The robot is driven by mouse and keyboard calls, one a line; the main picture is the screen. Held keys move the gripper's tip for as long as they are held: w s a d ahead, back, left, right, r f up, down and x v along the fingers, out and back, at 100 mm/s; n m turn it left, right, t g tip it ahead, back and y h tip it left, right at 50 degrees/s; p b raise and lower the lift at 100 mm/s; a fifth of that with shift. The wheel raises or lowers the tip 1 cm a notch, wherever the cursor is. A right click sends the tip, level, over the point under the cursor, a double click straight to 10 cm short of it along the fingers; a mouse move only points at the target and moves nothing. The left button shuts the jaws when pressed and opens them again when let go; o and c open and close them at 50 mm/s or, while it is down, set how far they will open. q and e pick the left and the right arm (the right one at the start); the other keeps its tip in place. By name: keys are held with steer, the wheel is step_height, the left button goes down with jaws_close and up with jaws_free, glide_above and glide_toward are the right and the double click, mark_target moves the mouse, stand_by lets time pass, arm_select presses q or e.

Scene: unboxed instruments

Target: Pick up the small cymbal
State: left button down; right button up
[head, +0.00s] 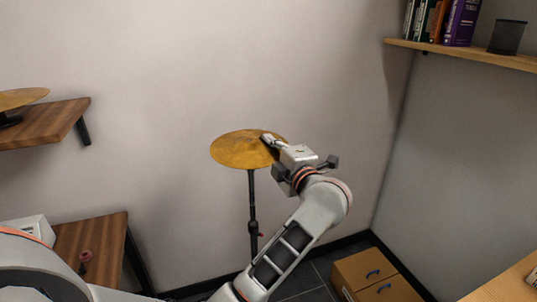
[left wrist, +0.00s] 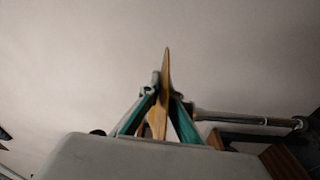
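A round golden cymbal (head: 240,150) sits level on top of a thin black stand (head: 252,205) in the middle of the head view. My left gripper (head: 270,140) is at its right edge, partly over it. In the left wrist view the cymbal (left wrist: 166,75) shows edge-on between the two fingers of my left gripper (left wrist: 165,92), which lean in against it from both sides. The fingers look closed on the rim. The stand also shows there (left wrist: 240,118), running to the right. My right gripper is in neither view.
Another golden cymbal (head: 20,98) sits on a wooden shelf (head: 50,126) at the left. A lower wooden surface (head: 100,240) is below it. A bookshelf (head: 480,55) is at the upper right, and cardboard boxes (head: 368,272) stand on the floor at the lower right.

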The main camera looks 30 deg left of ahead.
arm_select(q)
step_height(320, 180, up, 15)
steer(key=p, duration=0.1)
steer(key=shift+p, duration=0.4)
